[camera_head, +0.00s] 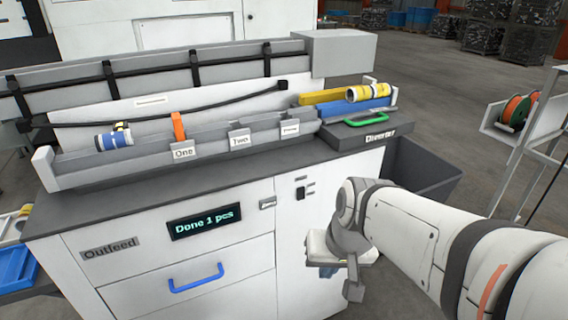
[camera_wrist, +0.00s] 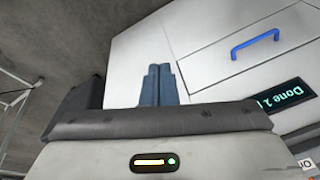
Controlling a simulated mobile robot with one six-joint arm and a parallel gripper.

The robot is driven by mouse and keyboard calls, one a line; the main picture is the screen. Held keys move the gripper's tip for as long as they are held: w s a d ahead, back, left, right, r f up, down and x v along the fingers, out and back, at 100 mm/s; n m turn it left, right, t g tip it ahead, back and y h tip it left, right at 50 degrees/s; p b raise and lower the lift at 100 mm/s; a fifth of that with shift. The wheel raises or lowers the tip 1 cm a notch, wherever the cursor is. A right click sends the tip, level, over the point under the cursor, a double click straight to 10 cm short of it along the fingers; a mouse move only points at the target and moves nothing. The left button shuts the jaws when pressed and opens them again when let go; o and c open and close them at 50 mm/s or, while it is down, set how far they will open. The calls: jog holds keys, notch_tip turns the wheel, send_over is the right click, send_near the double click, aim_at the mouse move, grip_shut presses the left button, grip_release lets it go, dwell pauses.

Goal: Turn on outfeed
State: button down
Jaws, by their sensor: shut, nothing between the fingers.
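The outfeed cabinet is white, with an "Outfeed" label (camera_head: 109,248) at its front left. Its lit display (camera_head: 205,221) reads "Done 1 pcs" and also shows at the right of the wrist view (camera_wrist: 281,97). A small black switch-like part (camera_head: 300,193) sits on the front panel, right of the display; its on or off position is too small to tell. My gripper (camera_head: 328,270) is below that part, in front of the cabinet, its fingers mostly hidden in the head view. In the wrist view its blue fingers (camera_wrist: 158,84) are together and empty.
A drawer with a blue handle (camera_head: 196,278) is below the display. On top, a grey trough (camera_head: 75,172) has tags "One" and "Two", with a blue-and-white roll (camera_head: 113,138) in it. A green handle (camera_head: 369,121) is at the right. A dark bin (camera_head: 425,170) stands beside the cabinet.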

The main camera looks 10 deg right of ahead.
aim_at(301, 193)
jog(key=w+a+r+m+t+y+p, duration=0.1)
jog(key=w+r+m+t+y+p, duration=0.15)
jog(key=w+m, duration=0.5)
jog(key=w+d+m+t+h+p, duration=0.1)
jog(key=w+d+m+t+p, duration=0.1)
jog(key=w+d+m, duration=0.4)
jog(key=w+t, duration=0.1)
jog(key=w, duration=0.1)
jog(key=shift+w, duration=0.4)
jog(key=shift+w+a+r+b+x, duration=0.1)
jog(key=shift+w+r+b+x, duration=0.2)
jog(key=shift+x, duration=1.9)
jog(key=shift+w+a+r+b+x, duration=0.1)
jog(key=shift+w+r+b+x, duration=0.2)
jog(key=shift+x, duration=1.9)
jog(key=shift+w+a+r+b+x, duration=0.1)
jog(key=shift+w+r+b+x, duration=0.15)
jog(key=shift+x, duration=1.95)
